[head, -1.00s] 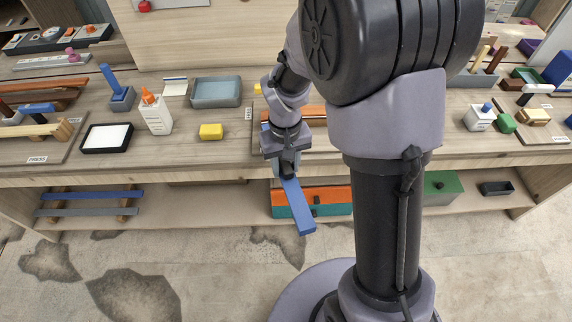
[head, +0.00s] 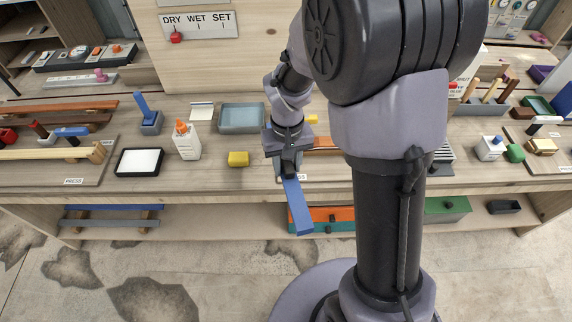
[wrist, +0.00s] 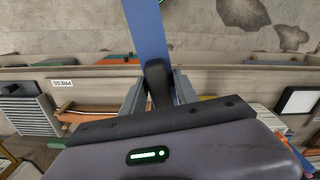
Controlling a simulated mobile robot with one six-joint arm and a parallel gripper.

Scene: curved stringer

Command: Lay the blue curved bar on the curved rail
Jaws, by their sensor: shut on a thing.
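My gripper (head: 288,172) points down at the front edge of the workbench and is shut on the blue bar (head: 298,207). The bar hangs tilted out from the jaws, over the front of the bench. In the wrist view the bar (wrist: 147,32) runs up out of the frame from between the fingers (wrist: 159,88). Its curve is hard to tell. Brown rails (head: 60,110) lie at the left of the bench; I cannot tell whether one is the curved rail. An orange-brown bar (head: 328,143) behind my gripper is partly hidden by my arm.
A yellow block (head: 238,159), a glue bottle (head: 186,142), a black-framed white pad (head: 139,161) and a grey-blue tray (head: 242,118) stand left of my gripper. Another blue bar (head: 110,208) lies on the lower shelf, with an orange-and-teal box (head: 325,215) at the middle.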

